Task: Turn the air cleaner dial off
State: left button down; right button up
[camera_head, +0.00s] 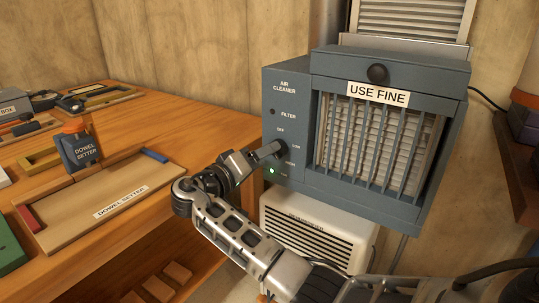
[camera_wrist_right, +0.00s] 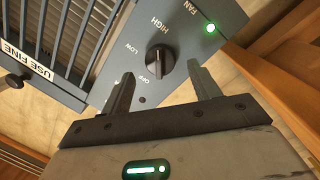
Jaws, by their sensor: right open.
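A green light (camera_wrist_right: 210,28) is lit by the FAN label. My right gripper (camera_head: 253,158) is open in front of the panel. In the wrist view its two fingers stand apart, one to each side of the dial, and I cannot tell whether they touch it. My left gripper is not in view.
A white louvred unit (camera_head: 310,236) sits below the air cleaner. The bench edge runs close to my right gripper.

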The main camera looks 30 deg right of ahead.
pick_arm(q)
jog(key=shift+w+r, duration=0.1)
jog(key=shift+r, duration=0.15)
pick_arm(e)
jog(key=x, duration=0.3)
jog(key=shift+a, duration=0.1)
jog(key=c, duration=1)
jog(key=shift+o, duration=0.2)
